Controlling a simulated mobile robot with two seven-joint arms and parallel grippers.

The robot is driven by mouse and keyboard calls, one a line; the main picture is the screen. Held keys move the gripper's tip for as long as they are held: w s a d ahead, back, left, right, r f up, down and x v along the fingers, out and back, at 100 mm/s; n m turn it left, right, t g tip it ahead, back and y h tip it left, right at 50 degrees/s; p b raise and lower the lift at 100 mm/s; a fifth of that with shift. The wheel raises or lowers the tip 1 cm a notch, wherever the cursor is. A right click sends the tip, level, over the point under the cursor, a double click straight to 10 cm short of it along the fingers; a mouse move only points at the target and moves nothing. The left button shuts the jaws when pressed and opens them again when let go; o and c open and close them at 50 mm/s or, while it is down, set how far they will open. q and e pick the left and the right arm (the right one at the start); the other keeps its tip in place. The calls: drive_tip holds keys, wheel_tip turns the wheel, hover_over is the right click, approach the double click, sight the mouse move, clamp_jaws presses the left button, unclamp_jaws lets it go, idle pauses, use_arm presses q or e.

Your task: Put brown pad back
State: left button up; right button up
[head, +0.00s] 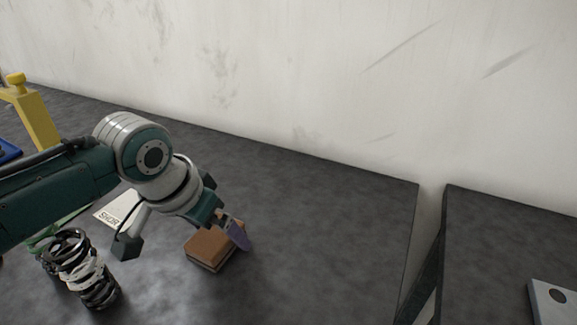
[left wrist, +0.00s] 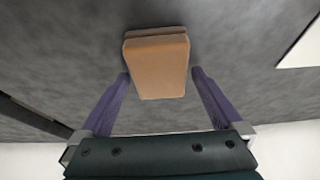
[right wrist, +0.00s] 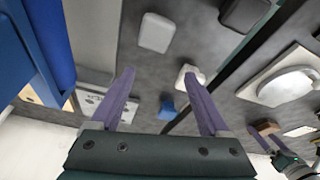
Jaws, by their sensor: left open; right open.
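The brown pad (head: 212,243) lies on the dark table below my left gripper (head: 236,232); a darker layer shows under its top. In the left wrist view the brown pad (left wrist: 160,85) sits between the two purple fingertips, with a gap on each side. My left gripper is open; whether the fingers reach down to the pad's height is hard to tell. The pad also shows small at the right of the right wrist view (right wrist: 266,128), by my left arm. My right gripper (right wrist: 158,74) is open with nothing between its fingers, and is out of the head view.
A black and white coil spring (head: 82,270) stands left of the pad. A white labelled plate (head: 118,208) lies behind the spring. A yellow stand (head: 35,115) is at far left. The table is clear right of the pad, up to a gap before another table.

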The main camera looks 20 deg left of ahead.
use_arm(q)
drive_tip(key=shift+s+r+p, duration=0.1)
drive_tip(key=shift+r+p, duration=0.25)
drive_tip(key=shift+r, duration=0.25)
use_arm(e)
drive_tip(key=shift+r, duration=0.35)
use_arm(q)
drive_tip(key=p+v, duration=0.4)
drive_tip(key=v, duration=0.7)
drive_tip(key=s+d, duration=0.3)
drive_tip(key=s, duration=0.5)
drive_tip(key=s+d+m+g, duration=0.1)
drive_tip(key=s+d, duration=0.2)
drive_tip(key=s, duration=0.6)
drive_tip(key=shift+d+r, duration=0.25)
drive_tip(key=shift+d, duration=0.05)
use_arm(e)
wheel_tip(320, 180, up, 4)
drive_tip(key=shift+f, duration=0.15)
use_arm(q)
wheel_tip(320, 180, up, 41)
drive_tip(key=p, duration=4)
use_arm(e)
wheel_tip(320, 180, up, 41)
use_arm(q)
drive_tip(key=shift+f, duration=0.1)
